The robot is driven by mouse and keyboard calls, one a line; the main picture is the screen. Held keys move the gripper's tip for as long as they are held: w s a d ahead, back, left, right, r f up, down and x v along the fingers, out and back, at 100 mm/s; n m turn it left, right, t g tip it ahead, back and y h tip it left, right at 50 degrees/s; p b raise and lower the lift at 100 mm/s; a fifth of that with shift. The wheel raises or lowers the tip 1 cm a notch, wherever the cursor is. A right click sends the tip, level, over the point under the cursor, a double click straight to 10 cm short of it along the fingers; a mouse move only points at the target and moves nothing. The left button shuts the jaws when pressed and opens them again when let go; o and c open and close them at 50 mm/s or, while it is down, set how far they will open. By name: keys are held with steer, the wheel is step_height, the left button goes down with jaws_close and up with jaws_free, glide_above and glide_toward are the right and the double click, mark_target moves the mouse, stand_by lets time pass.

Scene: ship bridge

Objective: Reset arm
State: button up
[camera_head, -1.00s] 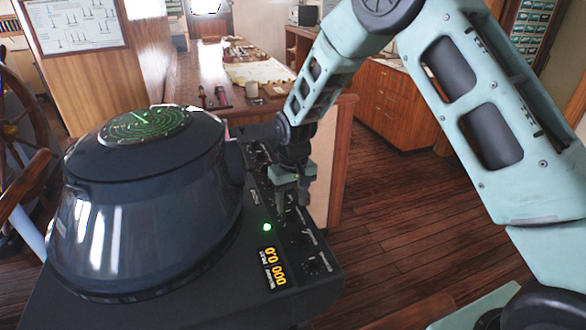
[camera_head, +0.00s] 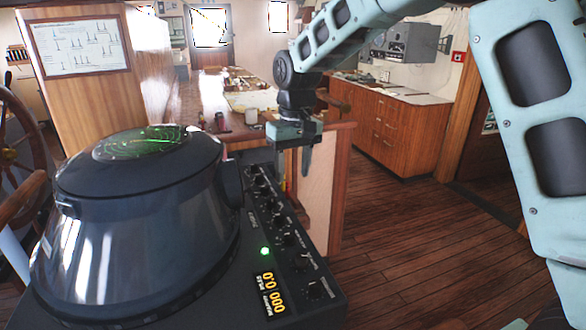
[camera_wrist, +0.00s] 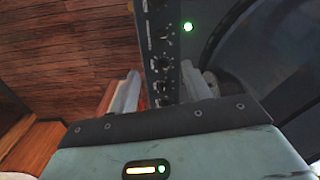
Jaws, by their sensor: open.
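My gripper (camera_head: 294,162) is open and empty in the head view. It hangs fingers down, above and just beyond the far right edge of the radar console's knob panel (camera_head: 268,222). In the wrist view its two fingers (camera_wrist: 160,90) stand apart, with the strip of black knobs and a lit green light (camera_wrist: 188,27) showing between and beyond them. My arm reaches in from the right of the head view, bent high. Whether a finger touches the panel cannot be told.
The radar's dark dome (camera_head: 140,220) stands close on the left. A wooden chart counter (camera_head: 225,135) with small items lies behind my gripper. A ship's wheel (camera_head: 20,150) is at far left. Wooden cabinets (camera_head: 385,130) stand at the back right. The plank floor (camera_head: 400,240) between is clear.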

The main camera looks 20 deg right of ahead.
stand_by(0.3)
steer(key=s+a+f+n+b, duration=0.1)
steer(key=s+a, duration=0.3)
steer(key=s, duration=0.3)
steer(key=s+a+f+n+b, duration=0.1)
steer(key=s+a+n, duration=0.1)
steer(key=s+a, duration=0.35)
steer(key=s+d+f+n, duration=0.1)
steer(key=s+f, duration=0.1)
steer(key=s, duration=0.8)
steer(key=s+d+f+n+b, duration=0.1)
steer(key=s+f+n, duration=0.1)
steer(key=s, duration=0.8)
steer(key=shift+s+d+f, duration=0.25)
steer(key=shift+s, duration=0.05)
steer(key=shift+s, duration=0.1)
